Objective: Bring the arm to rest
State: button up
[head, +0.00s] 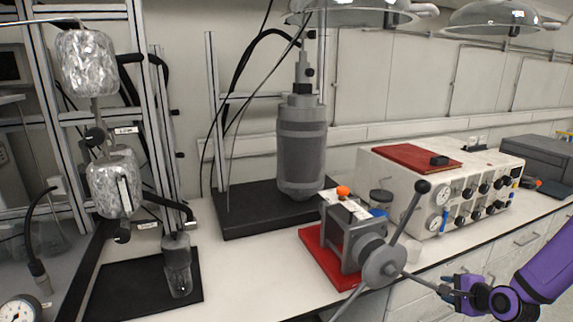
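My gripper (450,291) shows at the lower right of the head view, at the end of my purple arm. Its dark fingers are small and lie close to the end of a thin metal handle bar of the hand-wheel press (380,265). I cannot tell whether they touch the bar or whether they are open. The press is grey, with a round hub and several spokes, one ending in a black knob (423,187). It stands on a red base (325,262) near the front edge of the bench.
A cream control box (450,185) with gauges and knobs stands behind the press, a red book (416,157) on top. A grey cylindrical reactor (302,145) stands over a black base (235,212). Foil-wrapped vessels (88,62) hang on a frame at left. Glass domes (497,16) hang above.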

jog(key=s+a+r+n+g+h, duration=0.25)
jog(key=r+n, duration=0.35)
jog(key=r, duration=0.7)
jog(key=s+a+r+n+g+h, duration=0.2)
jog(key=s+a+r+n, duration=0.25)
jog(key=r, duration=0.85)
jog(key=s+a+r+n+y, duration=0.1)
jog(key=s+a+r+n, duration=0.2)
jog(key=s+r, duration=0.3)
jog(key=s+a+r+n+g, duration=0.1)
jog(key=s+a+r+n, duration=0.3)
jog(key=s, duration=0.9)
notch_tip(320, 180, up, 3)
jog(key=shift+a+f+y, duration=0.1)
jog(key=shift+a+y, duration=0.25)
jog(key=shift+a, duration=0.45)
jog(key=shift+d, duration=0.1)
